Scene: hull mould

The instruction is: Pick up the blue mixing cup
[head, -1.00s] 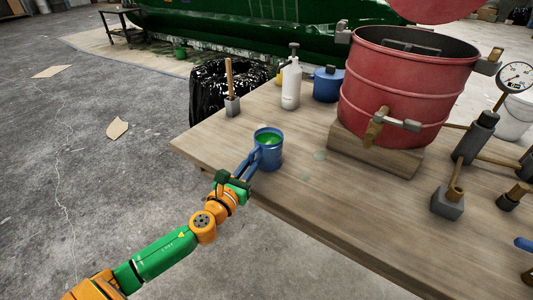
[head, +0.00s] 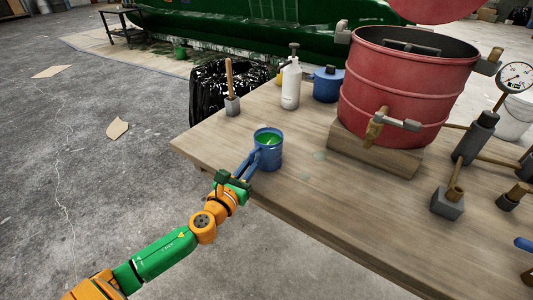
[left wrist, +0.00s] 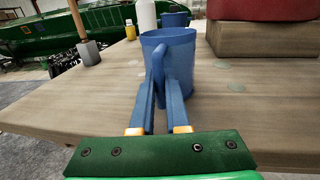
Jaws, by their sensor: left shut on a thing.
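The blue mixing cup (head: 269,152) stands upright near the front left edge of the wooden table, with green liquid inside. In the left wrist view the cup (left wrist: 179,50) shows with its handle (left wrist: 158,64) towards me. My left gripper (head: 250,160) reaches in from the left, and its blue fingers are shut on the cup's handle. The fingers also show in the left wrist view (left wrist: 160,95), one on each side of the handle. The cup's base appears to be at the table top. My right gripper is not in view.
The wooden table (head: 310,215) bears a red drum (head: 400,95) on a wooden block at the right. A white bottle (head: 291,85), a blue pot (head: 327,84) and a grey block with a wooden handle (head: 232,104) stand behind the cup. Metal fittings (head: 448,203) stand farther right.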

